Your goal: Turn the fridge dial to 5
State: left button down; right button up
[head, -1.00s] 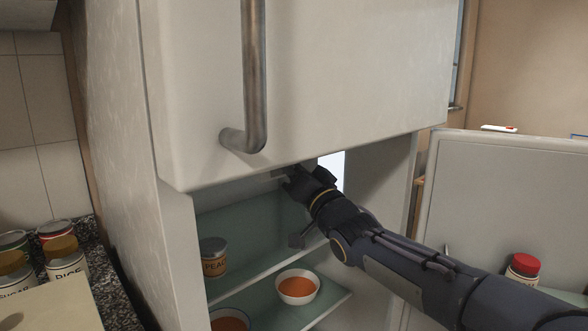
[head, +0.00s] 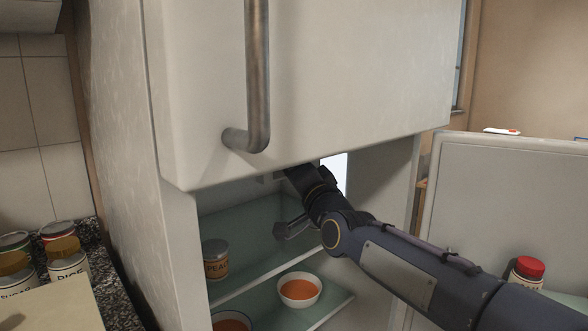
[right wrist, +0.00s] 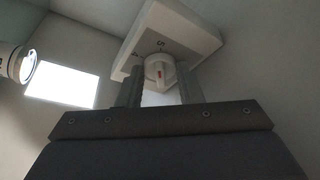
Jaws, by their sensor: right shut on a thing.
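The fridge dial (right wrist: 158,69) is a small white round knob with a red mark, seen in the right wrist view. It sits on the face of a white box (right wrist: 193,38) with small dark marks; one above the knob looks like a 5. My right gripper (right wrist: 161,82) has its two fingers on either side of the knob, shut on it. In the head view my right arm reaches into the open lower compartment of the fridge (head: 168,225); the fingers and dial are hidden behind the upper door's lower edge. My left gripper is not in view.
The upper door (head: 350,70) with a metal handle (head: 257,80) hangs over the arm. The open lower door (head: 500,200) stands right, with a red-capped jar (head: 527,270). Shelves hold a can (head: 215,260) and a soup bowl (head: 299,290). Jars (head: 66,262) crowd the left counter.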

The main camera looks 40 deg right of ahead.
jog(key=o, duration=1)
jog(key=shift+c, duration=0.2)
jog(key=v, duration=0.7)
jog(key=shift+s, duration=0.35)
jog(key=shift+a+f, duration=0.1)
jog(key=shift+f, duration=0.05)
